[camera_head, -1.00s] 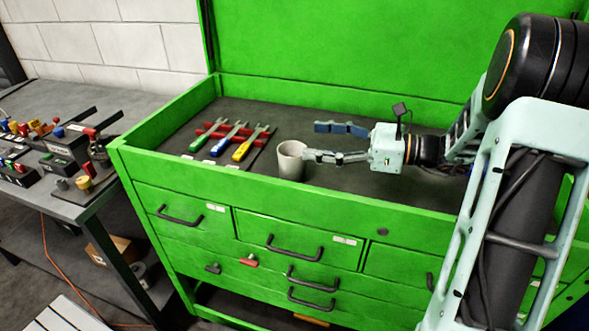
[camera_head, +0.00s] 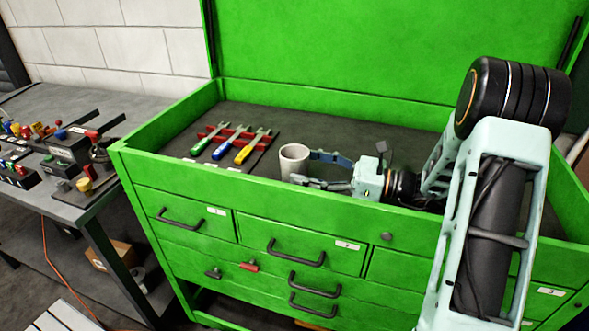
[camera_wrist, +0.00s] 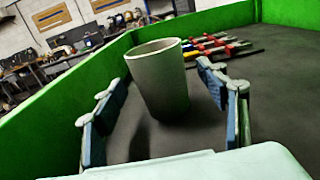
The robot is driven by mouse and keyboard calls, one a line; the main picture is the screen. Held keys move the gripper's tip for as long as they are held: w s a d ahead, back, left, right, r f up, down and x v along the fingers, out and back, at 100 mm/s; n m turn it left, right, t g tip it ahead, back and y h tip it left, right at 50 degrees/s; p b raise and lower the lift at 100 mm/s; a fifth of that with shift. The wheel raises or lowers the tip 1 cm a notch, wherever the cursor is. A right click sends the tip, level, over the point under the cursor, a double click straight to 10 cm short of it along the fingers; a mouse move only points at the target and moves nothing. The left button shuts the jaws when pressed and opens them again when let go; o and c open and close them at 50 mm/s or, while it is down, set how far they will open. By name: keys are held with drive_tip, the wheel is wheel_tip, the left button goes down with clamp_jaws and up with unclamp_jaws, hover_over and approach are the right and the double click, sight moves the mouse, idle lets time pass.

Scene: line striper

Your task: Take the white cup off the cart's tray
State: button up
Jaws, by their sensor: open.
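The white cup (camera_head: 294,160) stands upright on the dark tray (camera_head: 345,117) in the top of the green cart, near its front wall. My gripper (camera_head: 312,168) is open and low over the tray, at the right of the cup. In the wrist view the cup (camera_wrist: 160,82) stands ahead, between the lines of the two open fingers (camera_wrist: 155,95). Its rim and empty-looking inside show there. Whether the fingertips reach past the cup's near side I cannot tell; no finger is seen pressing on it.
Several wrenches with green, blue and yellow handles (camera_head: 228,142) lie in a red holder left of the cup. The cart's green front wall (camera_head: 240,192) runs close to the gripper. A workbench (camera_head: 75,205) with parts stands at the left. The tray's back middle is clear.

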sight(306, 167)
drive_tip(key=x, duration=0.3)
drive_tip(key=shift+w+a, duration=0.1)
drive_tip(key=shift+a, duration=0.05)
drive_tip(key=shift+c, duration=0.2)
drive_tip(key=c, duration=1.2)
